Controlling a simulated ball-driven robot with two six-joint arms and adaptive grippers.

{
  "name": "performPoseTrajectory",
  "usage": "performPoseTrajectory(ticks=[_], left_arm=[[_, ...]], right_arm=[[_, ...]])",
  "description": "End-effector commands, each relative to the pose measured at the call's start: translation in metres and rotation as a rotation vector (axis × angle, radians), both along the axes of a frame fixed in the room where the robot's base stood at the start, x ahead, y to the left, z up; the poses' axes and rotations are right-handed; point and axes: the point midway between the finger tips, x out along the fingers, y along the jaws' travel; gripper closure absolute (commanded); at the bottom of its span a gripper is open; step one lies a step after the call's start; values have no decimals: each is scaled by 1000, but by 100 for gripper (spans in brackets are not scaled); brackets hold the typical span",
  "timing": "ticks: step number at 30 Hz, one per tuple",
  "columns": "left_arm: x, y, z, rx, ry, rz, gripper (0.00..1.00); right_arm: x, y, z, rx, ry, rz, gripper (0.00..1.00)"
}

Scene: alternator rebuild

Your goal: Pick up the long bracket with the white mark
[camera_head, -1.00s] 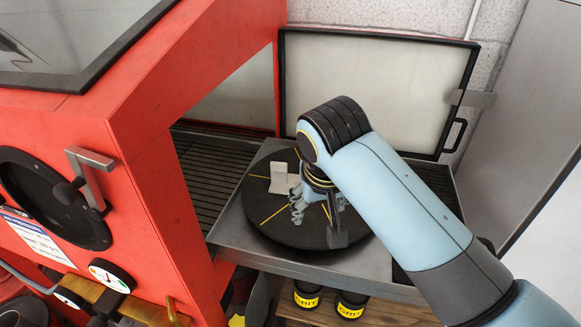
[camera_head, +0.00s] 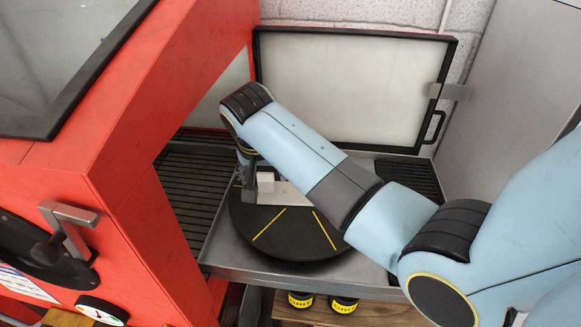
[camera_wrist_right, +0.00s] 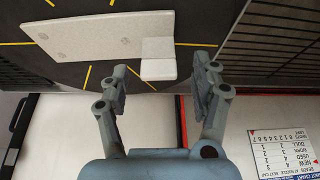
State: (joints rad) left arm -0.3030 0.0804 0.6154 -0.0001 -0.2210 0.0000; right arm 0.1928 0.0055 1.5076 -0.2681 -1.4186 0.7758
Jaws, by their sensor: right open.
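One pale grey-white bracket (camera_head: 290,194) lies on the black turntable (camera_head: 250,222). It has a long flat plate and a short raised end (camera_head: 266,182). In the right wrist view the long plate (camera_wrist_right: 100,36) reaches left and the raised end (camera_wrist_right: 158,58) is nearest my gripper. I cannot clearly make out a white mark on it. My right gripper (camera_wrist_right: 160,73) is open, its fingers on either side of the raised end in the picture; I cannot tell whether they touch it. In the head view my right gripper (camera_head: 249,181) is partly hidden by its own arm, which also covers part of the bracket.
The turntable with yellow lines sits on a grey metal tray (camera_head: 222,262) beside the open red cabinet (camera_head: 130,150). A framed door panel (camera_head: 345,90) stands open behind. A slatted floor (camera_head: 195,190) lies inside the cabinet. Yellow-labelled black containers (camera_head: 343,304) stand below the tray.

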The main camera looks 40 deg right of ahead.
Motion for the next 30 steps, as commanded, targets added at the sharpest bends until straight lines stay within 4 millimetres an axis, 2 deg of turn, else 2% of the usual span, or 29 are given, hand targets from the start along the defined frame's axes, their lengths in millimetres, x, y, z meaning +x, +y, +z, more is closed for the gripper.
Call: performPoseTrajectory(ticks=[4, 11, 14, 26, 30], left_arm=[[15, 0, 5, -1, -23, -1, 100], [13, 0, 4, -1, -20, -1, 100], [10, 0, 4, 0, -15, 0, 100], [3, 0, 3, 0, -5, 0, 100], [3, 0, 4, 0, -5, 0, 100]], right_arm=[[4, -4, -14, 0, 1, 0, 36], [5, -5, -17, 0, 0, 0, 36], [5, -5, -17, 0, 0, 0, 46], [5, -5, -17, 0, 0, 0, 99], [5, -5, -17, 0, 0, 0, 100]])
